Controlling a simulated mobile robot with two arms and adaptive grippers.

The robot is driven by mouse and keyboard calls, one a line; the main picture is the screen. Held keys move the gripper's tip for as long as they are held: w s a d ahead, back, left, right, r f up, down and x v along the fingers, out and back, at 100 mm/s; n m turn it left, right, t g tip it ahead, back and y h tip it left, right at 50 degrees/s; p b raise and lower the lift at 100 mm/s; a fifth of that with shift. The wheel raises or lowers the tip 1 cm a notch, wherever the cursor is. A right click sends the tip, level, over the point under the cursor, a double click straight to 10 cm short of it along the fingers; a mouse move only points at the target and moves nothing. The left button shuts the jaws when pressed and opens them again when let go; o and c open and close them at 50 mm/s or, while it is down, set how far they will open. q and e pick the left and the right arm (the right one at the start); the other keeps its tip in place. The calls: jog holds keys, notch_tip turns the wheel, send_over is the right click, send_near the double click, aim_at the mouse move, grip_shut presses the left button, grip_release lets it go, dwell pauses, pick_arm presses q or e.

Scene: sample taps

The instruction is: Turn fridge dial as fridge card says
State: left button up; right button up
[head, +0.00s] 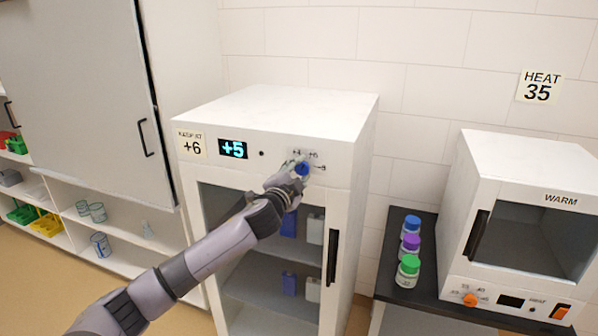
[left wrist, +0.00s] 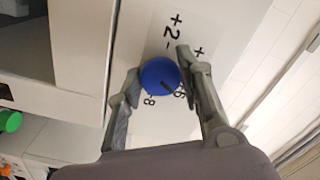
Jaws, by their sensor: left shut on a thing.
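The white fridge (head: 270,108) has a card (head: 191,144) on its upper left front that reads +6. Its display (head: 233,149) reads +5. The blue fridge dial (head: 302,169) is on the upper right of the front panel, partly hidden by my left gripper (head: 296,172). In the left wrist view the dial (left wrist: 160,76) shows a dark pointer mark toward the lower right, near the 6 on the printed scale. My left gripper (left wrist: 158,72) has its fingers on both sides of the dial, shut on it. My right gripper is in neither view.
The fridge's door handle (head: 332,257) is below the dial. A warmer (head: 530,220) with an orange dial (head: 470,299) stands at right, under a HEAT 35 card (head: 539,87). Several capped bottles (head: 409,270) stand beside it. Shelves with bins (head: 46,223) are at left.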

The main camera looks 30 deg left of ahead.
pick_arm(q)
jog(key=o, duration=1.2)
jog(key=shift+c, duration=0.2)
jog(key=v, duration=1.2)
jog(key=shift+f, duration=0.1)
